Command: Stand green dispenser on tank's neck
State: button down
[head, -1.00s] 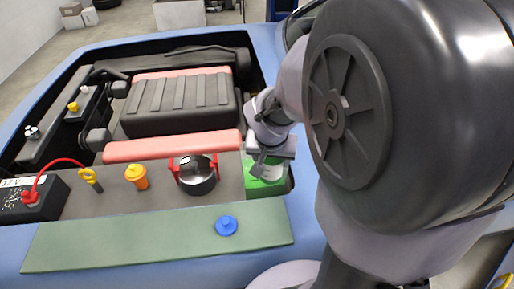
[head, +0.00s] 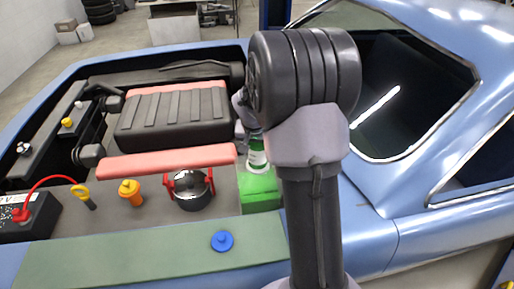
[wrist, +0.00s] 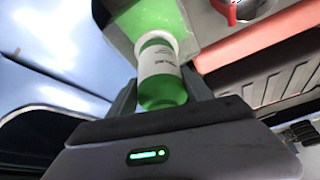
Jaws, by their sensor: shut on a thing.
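The green dispenser (head: 257,157) is a green bottle with a white label, in my gripper above a bright green block (head: 259,190) in the head view. The wrist view shows the dispenser (wrist: 160,75) between the two fingers of my gripper (wrist: 163,82), which is shut on it. Its far end overlaps the green surface there, so I cannot tell how big the gap is. A dark round vessel with red handles and a shiny top (head: 190,188) stands to the left of the block. I cannot tell for sure that it is the tank, and I see no clear neck.
An orange capped bottle (head: 131,192), a yellow-handled item (head: 82,194) and a black battery (head: 28,218) stand to the left. A blue cap (head: 222,241) lies on the green mat (head: 150,250) in front. A salmon bar (head: 165,161) and dark engine cover (head: 175,122) lie behind.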

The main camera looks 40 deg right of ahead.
jog(key=shift+f, duration=0.1)
jog(key=shift+f, duration=0.1)
jog(key=shift+c, duration=2.2)
grip_release()
